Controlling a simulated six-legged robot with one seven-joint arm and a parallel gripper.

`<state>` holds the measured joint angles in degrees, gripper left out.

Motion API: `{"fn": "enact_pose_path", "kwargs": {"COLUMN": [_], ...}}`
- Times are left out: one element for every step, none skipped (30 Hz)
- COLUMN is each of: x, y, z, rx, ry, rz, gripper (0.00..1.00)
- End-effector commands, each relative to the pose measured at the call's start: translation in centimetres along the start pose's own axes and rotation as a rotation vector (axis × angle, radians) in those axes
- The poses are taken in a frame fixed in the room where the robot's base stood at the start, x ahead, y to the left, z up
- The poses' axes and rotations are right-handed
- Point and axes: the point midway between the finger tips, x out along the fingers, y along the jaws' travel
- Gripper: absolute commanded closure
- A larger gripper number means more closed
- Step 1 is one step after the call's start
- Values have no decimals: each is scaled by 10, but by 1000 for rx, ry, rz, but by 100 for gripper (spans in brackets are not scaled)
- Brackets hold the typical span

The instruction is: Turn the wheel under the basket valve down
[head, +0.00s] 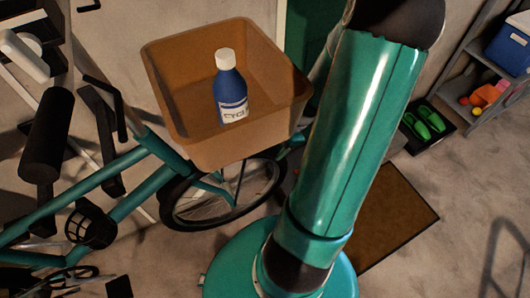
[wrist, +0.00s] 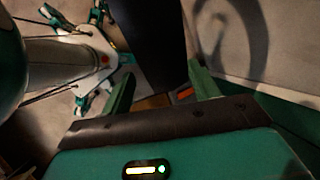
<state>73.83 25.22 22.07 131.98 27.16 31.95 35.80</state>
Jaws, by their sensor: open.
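A bicycle wheel (head: 190,204) with a dark tyre and thin spokes shows in the head view, below the tan basket (head: 192,152). The basket and the frame hide its upper part. I cannot make out the valve on the rim. A blue bottle (head: 231,92) with a white cap stands inside the basket. My gripper (wrist: 160,72) shows only in the wrist view. Its two green fingers are apart, and I see nothing held between them. A dark upright surface (wrist: 150,38) lies beyond the fingers. The wheel is not clearly visible in the wrist view.
The teal bicycle frame (head: 110,205) runs to the left of the wheel. A brown mat (head: 394,220) lies on the floor at right. Green shoes (head: 430,121) stand near a shelf (head: 470,47) with a blue bin (head: 510,48). Open floor lies at the lower right.

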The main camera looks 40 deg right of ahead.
Motion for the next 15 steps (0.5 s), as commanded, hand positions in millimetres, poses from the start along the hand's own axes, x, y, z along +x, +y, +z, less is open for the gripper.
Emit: {"fn": "enact_pose_path", "kwargs": {"x": [8, 13, 19, 23, 28, 34, 38, 42, 47, 50, 52, 56, 58, 59, 60], "y": [1, 1, 1, 0, 0, 0, 0, 0, -1, -1, -1, -1, -2, -2, -2], "z": [0, 0, 0, 0, -1, -1, -1, -1, -1, 0, 0, 0, 0, 0, 1], "rx": [0, 0, 0, 0, 1, 1, 1, 1, 0, -1, -1, -2, -2, -2, -2], "ry": [-5, -5, -5, -5, -5, -5, -5, -5, -4, -4, -4, -3, -3, -2, -2], "rz": [3, 3, 3, 3, 3, 3, 2, 2, 2, 2, 2, 2, 1, 1, 1], "gripper": [39, 39, 39, 39, 39, 39, 39, 39, 39, 39, 39, 39, 39, 39, 39]}}
